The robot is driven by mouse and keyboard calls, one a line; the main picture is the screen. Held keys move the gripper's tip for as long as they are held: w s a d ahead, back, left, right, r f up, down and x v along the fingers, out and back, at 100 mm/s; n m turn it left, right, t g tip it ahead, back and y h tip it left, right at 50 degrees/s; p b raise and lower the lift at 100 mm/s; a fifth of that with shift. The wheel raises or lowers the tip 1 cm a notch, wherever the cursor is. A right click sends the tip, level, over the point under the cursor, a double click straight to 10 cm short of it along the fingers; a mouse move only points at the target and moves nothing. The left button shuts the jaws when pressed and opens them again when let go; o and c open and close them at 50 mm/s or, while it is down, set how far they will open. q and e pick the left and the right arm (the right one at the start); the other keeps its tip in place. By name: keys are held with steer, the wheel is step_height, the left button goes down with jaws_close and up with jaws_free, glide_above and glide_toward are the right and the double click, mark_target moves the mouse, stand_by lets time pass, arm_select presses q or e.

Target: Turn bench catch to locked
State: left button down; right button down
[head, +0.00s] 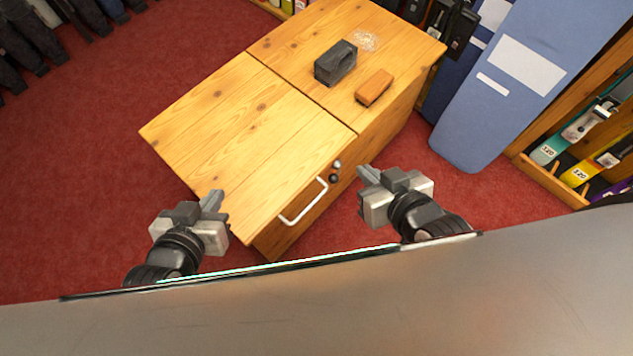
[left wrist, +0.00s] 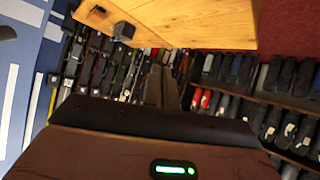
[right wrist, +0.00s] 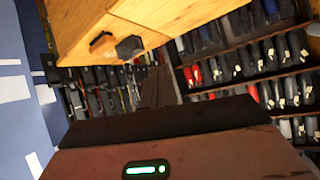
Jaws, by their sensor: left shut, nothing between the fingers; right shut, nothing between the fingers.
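The wooden bench (head: 250,120) stands ahead of me. On its front face, near the top right corner, are a small silver round fitting (head: 336,164) and a dark round one (head: 334,178), close together. One of them seems to be the bench catch; they are too small to tell which, or how it is turned. A white bar handle (head: 304,203) is to their left. My right gripper (head: 364,174) is shut and empty, just right of the fittings and apart from them. My left gripper (head: 215,199) is shut and empty, near the bench's front left corner.
A dark grey block (head: 335,66) and an orange-brown block (head: 374,87) lie on the bench's far half. A blue panel (head: 500,75) and a rack of items (head: 580,140) stand to the right. Red carpet (head: 90,150) is clear at left.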

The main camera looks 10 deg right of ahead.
arm_select(q)
steer(key=shift+w+d+r, duration=0.1)
steer(key=shift+w, duration=0.1)
arm_select(e)
steer(key=shift+s+d+f, duration=0.1)
